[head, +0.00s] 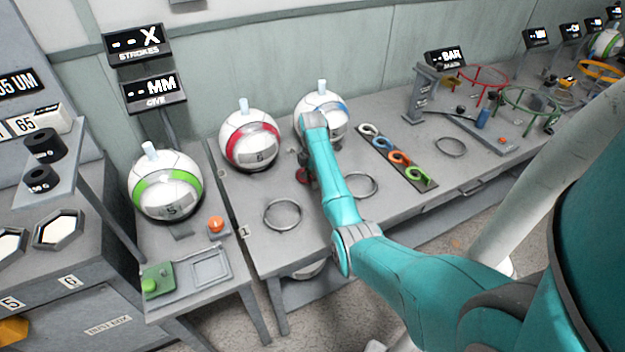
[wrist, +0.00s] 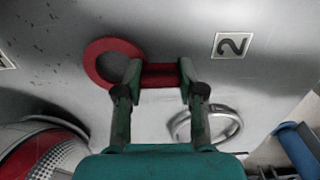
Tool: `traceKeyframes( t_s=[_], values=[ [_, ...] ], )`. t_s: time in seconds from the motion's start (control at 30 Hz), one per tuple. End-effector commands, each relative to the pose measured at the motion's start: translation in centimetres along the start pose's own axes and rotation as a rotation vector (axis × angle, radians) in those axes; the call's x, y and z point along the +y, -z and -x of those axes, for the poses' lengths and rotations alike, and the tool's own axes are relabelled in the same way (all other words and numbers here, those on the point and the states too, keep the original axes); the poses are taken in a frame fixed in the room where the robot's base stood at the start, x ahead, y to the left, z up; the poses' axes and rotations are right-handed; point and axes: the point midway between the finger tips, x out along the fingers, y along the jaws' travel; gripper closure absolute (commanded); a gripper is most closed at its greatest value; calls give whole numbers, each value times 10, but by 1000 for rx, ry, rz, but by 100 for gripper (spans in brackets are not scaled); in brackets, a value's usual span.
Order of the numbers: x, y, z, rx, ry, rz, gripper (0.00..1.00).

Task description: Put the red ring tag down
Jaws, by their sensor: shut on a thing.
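The red ring tag (wrist: 96,79) shows in the wrist view as a flat ring with a short stem. My gripper (wrist: 160,77) is shut on the stem, one green finger on each side, and the ring part sticks out to the left. The tag is over the grey bench top (wrist: 60,25); I cannot tell whether it touches it. In the head view a small part of the red tag (head: 301,175) shows beside my arm, in front of the ball with the blue band (head: 333,107). My arm hides most of my gripper there.
A red-banded ball (head: 249,140) stands left of my gripper; it also shows at the lower left of the wrist view (wrist: 45,155). A steel ring (wrist: 222,125) lies right of my gripper. A rack (head: 372,143) with coloured hooked tags lies further right. Another steel ring (head: 268,224) lies front left.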

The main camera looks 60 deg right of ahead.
Motion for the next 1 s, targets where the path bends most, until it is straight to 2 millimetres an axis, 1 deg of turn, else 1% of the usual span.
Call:
traceKeyframes(
  t_s=[0.03, 0.1, 0.4, 0.43, 0.47, 0.5, 0.53, 0.87, 1.0],
  values=[
    [0, 0, -5, 0, 1, 0, 80],
    [0, 0, -8, 0, 0, 0, 80],
    [0, 0, -10, 0, 0, 0, 80],
    [0, 0, -10, 0, -1, 0, 57],
    [0, 0, -10, 0, -1, 0, 49],
    [0, 0, -10, 0, -1, 0, 39],
    [0, 0, -10, 0, -1, 0, 36],
    [0, 0, -7, 0, -2, 0, 36],
    [9, 10, 6, -1, -5, 3, 36]
  ],
)
